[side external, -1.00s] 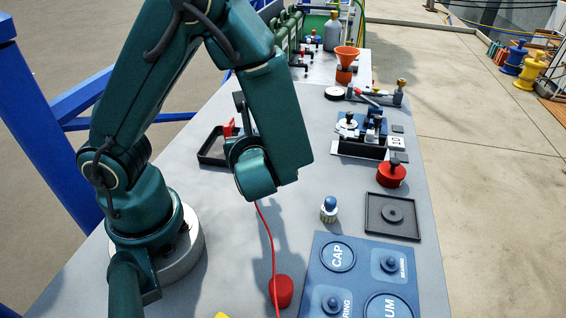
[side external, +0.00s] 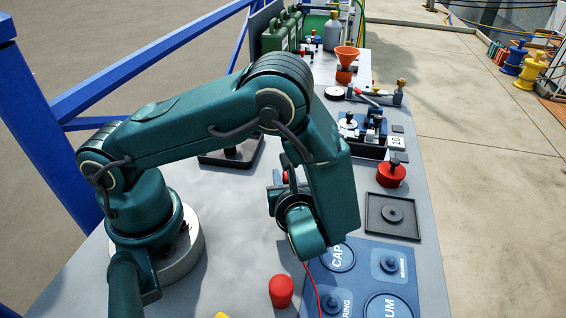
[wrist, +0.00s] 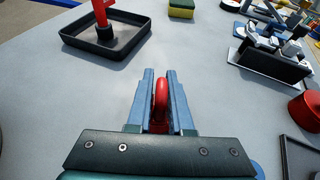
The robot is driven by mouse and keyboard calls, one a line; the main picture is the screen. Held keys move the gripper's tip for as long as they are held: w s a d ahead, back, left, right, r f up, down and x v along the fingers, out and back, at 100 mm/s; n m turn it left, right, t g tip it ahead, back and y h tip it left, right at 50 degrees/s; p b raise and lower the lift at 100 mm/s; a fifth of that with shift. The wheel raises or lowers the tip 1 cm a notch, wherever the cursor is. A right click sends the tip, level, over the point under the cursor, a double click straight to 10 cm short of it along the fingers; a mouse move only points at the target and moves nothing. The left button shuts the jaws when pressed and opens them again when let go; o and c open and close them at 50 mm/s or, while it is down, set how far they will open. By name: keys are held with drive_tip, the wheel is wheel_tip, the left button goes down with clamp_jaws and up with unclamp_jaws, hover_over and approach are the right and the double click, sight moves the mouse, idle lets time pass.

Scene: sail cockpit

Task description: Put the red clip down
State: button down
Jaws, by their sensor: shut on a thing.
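My gripper (wrist: 159,76) points away from the camera in the wrist view, its two grey-blue fingers shut on the red clip (wrist: 161,94). The clip's rounded red top shows between the fingers; its lower part is hidden. In the side view my gripper (side external: 278,195) is mostly hidden behind my arm, and only a bit of red (side external: 286,177) shows there. A thin red cable (side external: 313,281) runs down from below my wrist. I cannot tell how far the clip is above the bench.
A black tray (wrist: 72,36) with a red upright piece (wrist: 101,12) stands ahead left. A black holder (wrist: 268,68) and red knob (wrist: 306,108) are right. In the side view, a red cylinder (side external: 281,291) and blue labelled board (side external: 352,290) stand nearby.

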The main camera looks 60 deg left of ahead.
drive_tip(key=shift+f, duration=0.15)
drive_tip(key=c, duration=0.8)
unclamp_jaws()
drive_tip(key=shift+r, duration=0.2)
drive_tip(key=v, duration=1.1)
drive_tip(key=shift+s+d+r, duration=0.1)
drive_tip(key=shift+d+r, duration=0.1)
drive_tip(key=shift+d, duration=0.1)
drive_tip(key=shift+s+a+r+n+h, duration=0.85)
drive_tip(key=shift+r+n+h, duration=1.15)
drive_tip(key=shift+n, duration=1.75)
drive_tip(key=shift+s+a+r+n+h, duration=0.85)
drive_tip(key=shift+r+n+h, duration=1.1)
drive_tip(key=shift+n, duration=1.85)
drive_tip(key=shift+s+a+r+n+h, duration=0.65)
drive_tip(key=shift+s+r+n+h, duration=0.6)
drive_tip(key=shift+n+h, duration=1.85)
